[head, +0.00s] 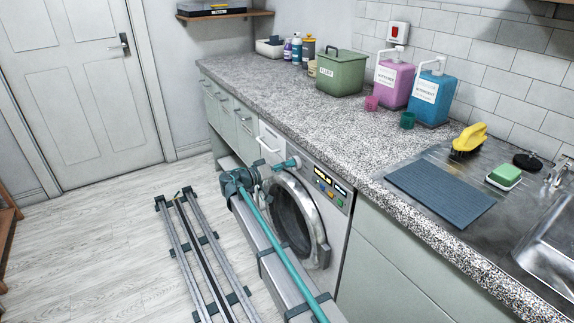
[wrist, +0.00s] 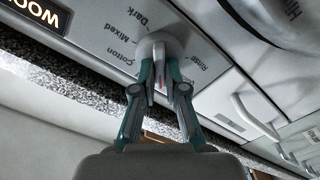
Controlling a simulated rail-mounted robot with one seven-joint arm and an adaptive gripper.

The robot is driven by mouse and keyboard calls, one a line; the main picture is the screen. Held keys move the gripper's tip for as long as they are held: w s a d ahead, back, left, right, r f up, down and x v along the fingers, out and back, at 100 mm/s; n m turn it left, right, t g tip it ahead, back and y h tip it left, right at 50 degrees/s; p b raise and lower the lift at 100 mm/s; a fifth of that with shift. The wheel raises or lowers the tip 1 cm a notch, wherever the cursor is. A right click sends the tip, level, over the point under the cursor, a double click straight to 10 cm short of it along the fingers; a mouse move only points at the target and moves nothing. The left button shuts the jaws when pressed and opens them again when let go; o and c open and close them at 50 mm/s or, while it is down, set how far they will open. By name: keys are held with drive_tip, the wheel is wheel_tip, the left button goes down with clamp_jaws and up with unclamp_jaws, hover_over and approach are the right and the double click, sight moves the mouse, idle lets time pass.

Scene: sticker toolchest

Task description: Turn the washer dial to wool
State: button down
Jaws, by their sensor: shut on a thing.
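The white washer (head: 340,240) with its round door stands under the counter. Its dial is the round pale knob (wrist: 156,45) in the wrist view, ringed by the printed words Dark, Mixed, Cotton and Rinse. My gripper (wrist: 158,72) is shut on the dial, with a teal finger on either side of it. A lit display (wrist: 32,14) at upper left shows the letters "WOO", cut off by the picture edge. In the head view my gripper (head: 292,163) is at the washer's upper front, and the dial is mostly hidden there.
The speckled counter (head: 265,108) runs above the washer. On it are a green bin (head: 341,75), a pink dispenser (head: 394,84) and a blue dispenser (head: 430,98). A sink (head: 545,215) is at the right. Lit buttons (head: 325,189) sit right of the dial. Floor at left is open.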

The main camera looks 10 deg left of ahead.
idle(0.3)
drive_tip(key=c, duration=1.2)
unclamp_jaws()
drive_tip(key=v, duration=1.2)
